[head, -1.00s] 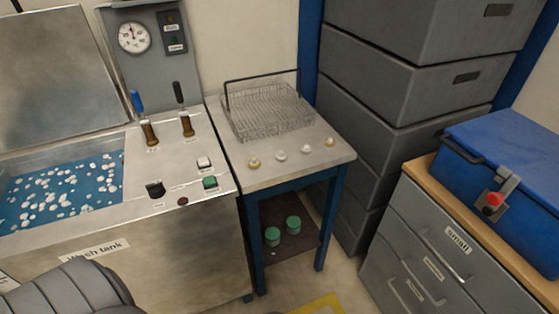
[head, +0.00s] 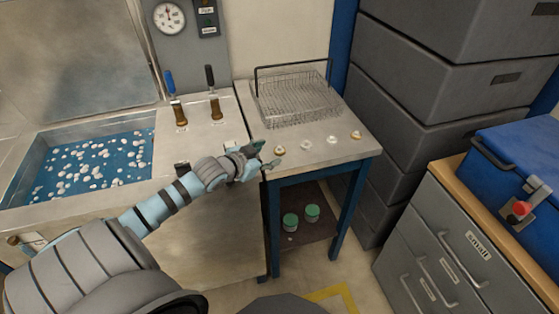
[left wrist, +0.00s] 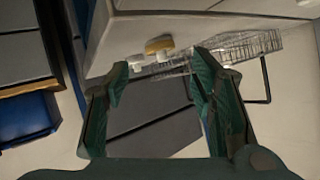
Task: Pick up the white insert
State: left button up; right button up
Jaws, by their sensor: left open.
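Several small inserts stand in a row on the front of the steel-topped side table (head: 330,160). Two look white, one (head: 305,145) left of the other (head: 332,139). A tan one (head: 279,150) is at the left end and another tan one (head: 357,135) at the right end. My left gripper (head: 267,154) is open and empty at the table's left front corner, just left of the near tan insert. In the left wrist view, my open fingers (left wrist: 160,78) frame the tan insert (left wrist: 158,45), with small pale inserts close by, partly unclear. My right gripper is out of view.
A wire basket (head: 295,98) stands at the back of the side table. The wash tank (head: 210,235) with levers adjoins it at left. Grey bins (head: 430,100) stack up at right. Green-lidded jars (head: 312,212) sit on the lower shelf.

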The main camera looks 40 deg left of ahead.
aim_at(279, 149)
pick_arm(q)
jog(key=x, duration=0.2)
jog(key=b+x, duration=0.1)
jog(key=x, duration=0.2)
jog(key=shift+w+d+r+b, duration=0.1)
jog(key=shift+w+r+b, duration=0.1)
jog(key=shift+w+b, duration=0.15)
jog(key=shift+w+f, duration=0.1)
jog(key=shift+w, duration=0.35)
jog(key=shift+s, duration=0.1)
jog(key=c, duration=1.1)
